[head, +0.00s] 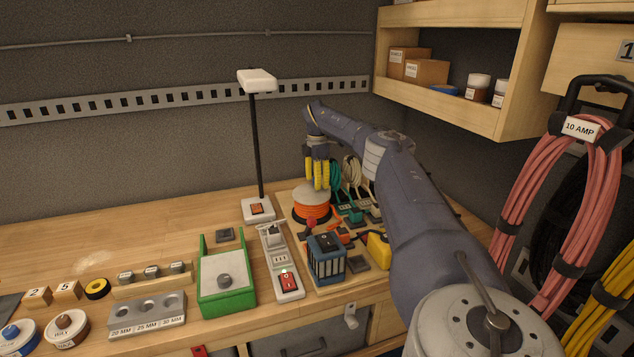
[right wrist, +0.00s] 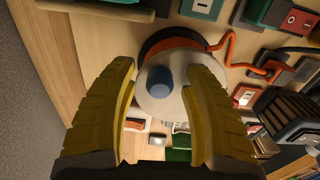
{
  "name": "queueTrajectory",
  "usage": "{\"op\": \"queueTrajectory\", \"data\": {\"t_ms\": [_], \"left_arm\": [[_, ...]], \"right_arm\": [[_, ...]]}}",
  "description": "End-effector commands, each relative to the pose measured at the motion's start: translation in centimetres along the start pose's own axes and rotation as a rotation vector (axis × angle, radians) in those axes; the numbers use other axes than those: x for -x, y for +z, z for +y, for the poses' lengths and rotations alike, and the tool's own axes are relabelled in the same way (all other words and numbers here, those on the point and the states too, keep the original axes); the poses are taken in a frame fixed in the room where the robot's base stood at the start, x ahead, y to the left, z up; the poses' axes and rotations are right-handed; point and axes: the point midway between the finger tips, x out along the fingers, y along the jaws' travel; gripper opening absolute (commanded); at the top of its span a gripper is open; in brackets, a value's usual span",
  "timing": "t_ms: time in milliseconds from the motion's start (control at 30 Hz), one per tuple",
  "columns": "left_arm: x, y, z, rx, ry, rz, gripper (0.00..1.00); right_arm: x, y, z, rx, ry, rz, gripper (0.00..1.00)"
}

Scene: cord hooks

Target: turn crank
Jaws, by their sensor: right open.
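The cord reel (head: 312,212), wound with orange cord under a pale round top, stands on the wooden bench. In the right wrist view its pale disc (right wrist: 186,98) carries a blue-grey upright knob (right wrist: 160,83), which looks like the crank handle. My right gripper (head: 318,186) points down just above the reel, its yellow fingers apart. In the right wrist view the open gripper (right wrist: 160,75) has one finger on each side of the knob, with visible gaps. Whether the fingertips touch the disc cannot be told. My left gripper is not in view.
A blue-black box (head: 326,261), a power strip (head: 281,262) and a green tray (head: 226,288) stand in front of the reel. A lamp (head: 255,140) rises behind to the left. Coiled cords hang at right. The bench at back left is clear.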

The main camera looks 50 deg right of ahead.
Motion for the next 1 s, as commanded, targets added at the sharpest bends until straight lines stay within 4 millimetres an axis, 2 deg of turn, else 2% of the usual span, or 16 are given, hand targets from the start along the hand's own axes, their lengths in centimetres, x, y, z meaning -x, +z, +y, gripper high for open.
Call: {"op": "queueTrajectory", "data": {"t_ms": [167, 600, 800, 1000], "left_arm": [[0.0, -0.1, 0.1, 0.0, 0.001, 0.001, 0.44], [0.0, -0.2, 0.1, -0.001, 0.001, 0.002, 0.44], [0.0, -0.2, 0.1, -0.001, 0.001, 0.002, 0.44], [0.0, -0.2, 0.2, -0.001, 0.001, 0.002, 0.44]], "right_arm": [[1.9, -0.1, 0.1, 0.001, 0.003, 0.002, 0.49], [9.1, 0.0, 0.1, -0.001, 0.003, 0.001, 0.49], [11.0, 0.0, 0.1, 0.0, 0.002, 0.001, 0.49], [11.8, 0.0, 0.0, 0.0, 0.0, 0.0, 0.49]]}}
